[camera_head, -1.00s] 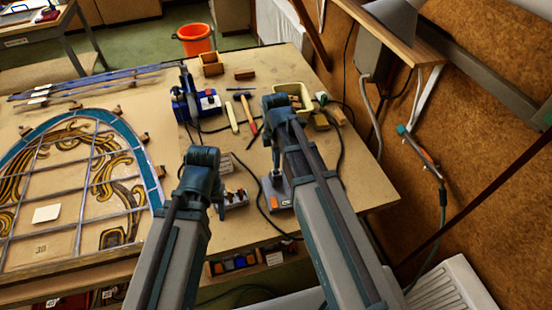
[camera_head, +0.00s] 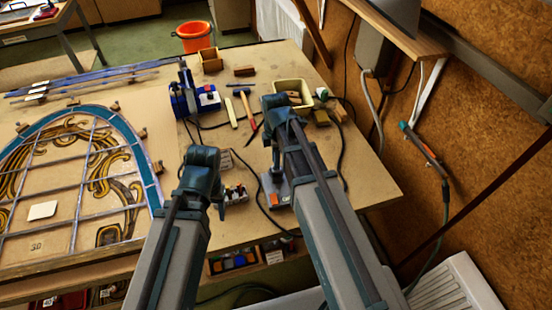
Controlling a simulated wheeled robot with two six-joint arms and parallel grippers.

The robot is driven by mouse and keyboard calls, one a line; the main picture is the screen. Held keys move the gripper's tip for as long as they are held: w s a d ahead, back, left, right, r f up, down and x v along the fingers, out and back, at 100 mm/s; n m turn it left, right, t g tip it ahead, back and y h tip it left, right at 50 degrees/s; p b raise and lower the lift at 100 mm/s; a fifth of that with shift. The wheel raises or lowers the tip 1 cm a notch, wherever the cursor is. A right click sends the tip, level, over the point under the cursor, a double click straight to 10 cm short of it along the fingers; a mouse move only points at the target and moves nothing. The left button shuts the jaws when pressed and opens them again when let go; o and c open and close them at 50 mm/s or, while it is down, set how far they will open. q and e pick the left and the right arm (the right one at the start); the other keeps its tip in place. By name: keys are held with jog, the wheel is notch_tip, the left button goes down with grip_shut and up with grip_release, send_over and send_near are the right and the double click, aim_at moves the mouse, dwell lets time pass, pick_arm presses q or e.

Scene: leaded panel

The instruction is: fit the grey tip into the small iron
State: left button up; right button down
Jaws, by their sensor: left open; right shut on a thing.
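My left gripper (camera_head: 221,209) is open, pointing down beside a small rack (camera_head: 237,193) of short pieces on the workbench's near part. My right gripper (camera_head: 276,176) points down over a grey stand with an orange patch (camera_head: 279,199). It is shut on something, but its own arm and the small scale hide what. I cannot pick out the grey tip; the pieces in the rack are too small to tell apart. I cannot tell where the small iron is. An iron-like tool with a teal collar (camera_head: 424,149) hangs at the right wall, apart from both grippers.
The workbench (camera_head: 365,187) carries a yellowish tray (camera_head: 293,89), a hammer (camera_head: 247,108), a blue machine (camera_head: 190,98) and a leaded panel (camera_head: 158,193) at left. A dark cable runs between the grippers. Bare wood lies right of my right arm.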

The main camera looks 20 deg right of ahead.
jog(key=shift+f, duration=0.25)
jog(key=c, duration=0.7)
grip_release()
jog(key=shift+c, duration=0.2)
notch_tip(320, 180, up, 14)
jog(key=p, duration=1.3)
jog(key=shift+f, duration=0.1)
